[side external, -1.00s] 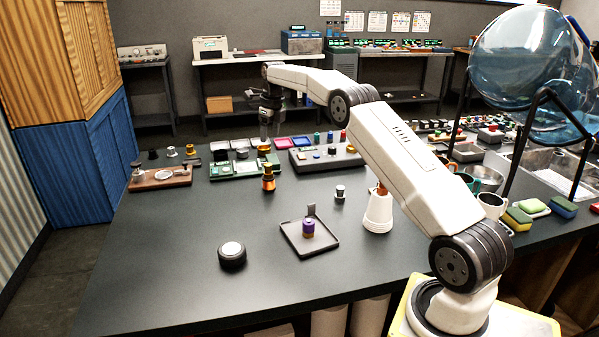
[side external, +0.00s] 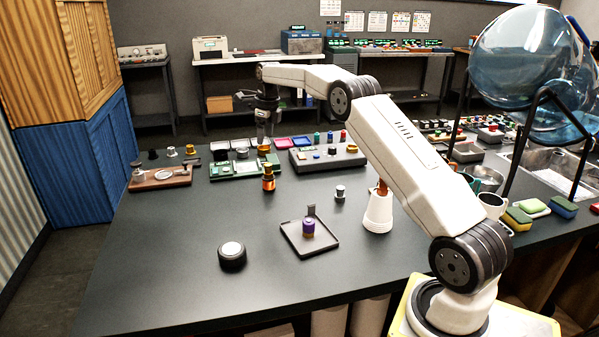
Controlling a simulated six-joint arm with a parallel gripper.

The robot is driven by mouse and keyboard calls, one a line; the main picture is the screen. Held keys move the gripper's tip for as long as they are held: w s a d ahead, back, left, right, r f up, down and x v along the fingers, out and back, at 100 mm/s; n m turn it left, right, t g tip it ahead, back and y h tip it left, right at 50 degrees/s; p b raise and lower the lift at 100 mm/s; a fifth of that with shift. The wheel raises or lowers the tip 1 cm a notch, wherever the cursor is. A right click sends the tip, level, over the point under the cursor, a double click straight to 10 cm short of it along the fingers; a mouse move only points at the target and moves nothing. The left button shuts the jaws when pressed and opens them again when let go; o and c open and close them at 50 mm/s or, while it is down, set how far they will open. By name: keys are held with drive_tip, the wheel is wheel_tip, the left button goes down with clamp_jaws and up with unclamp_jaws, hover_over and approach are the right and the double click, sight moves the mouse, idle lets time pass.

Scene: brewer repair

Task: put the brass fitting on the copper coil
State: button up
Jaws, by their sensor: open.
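A brass-coloured piece (side external: 264,149), probably the brass fitting, is on the green board (side external: 232,171), directly below my gripper (side external: 264,142). My gripper points down and is open; its fingertips are small here, and I cannot tell whether they touch or surround the piece. An upright copper-orange part with a dark band (side external: 268,178) stands on the table in front of the board. Another copper-coloured part (side external: 381,188) shows on top of the white cone-shaped stand (side external: 377,213), partly hidden by my arm. I cannot tell for certain which of these is the copper coil.
A brown board (side external: 160,180) stands left and a grey block with coloured parts (side external: 328,159) right of the green board. A dark tray (side external: 322,243) with a purple piece, a round black puck (side external: 232,256) and a small silver-black part (side external: 340,193) are nearer. The front left table is clear.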

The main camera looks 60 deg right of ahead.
drive_tip(key=s+a+f+n, duration=0.2)
drive_tip(key=s+a+n, duration=0.2)
drive_tip(key=a+n, duration=0.5)
drive_tip(key=s+a+f+n, duration=0.1)
drive_tip(key=s+a+n, duration=0.3)
drive_tip(key=a+n, duration=0.45)
drive_tip(key=s+a+f+n, duration=0.2)
drive_tip(key=s+a+n, duration=0.2)
drive_tip(key=s, duration=0.3)
drive_tip(key=s+a+f+n, duration=0.2)
drive_tip(key=s+a+n, duration=0.1)
drive_tip(key=s+n, duration=0.4)
drive_tip(key=s+a+f+n+t, duration=0.1)
drive_tip(key=s+a+f+n, duration=0.1)
drive_tip(key=s+a+n, duration=0.2)
drive_tip(key=s+n, duration=0.1)
drive_tip(key=s, duration=0.2)
drive_tip(key=shift+a+f, duration=0.15)
drive_tip(key=shift+a, duration=0.15)
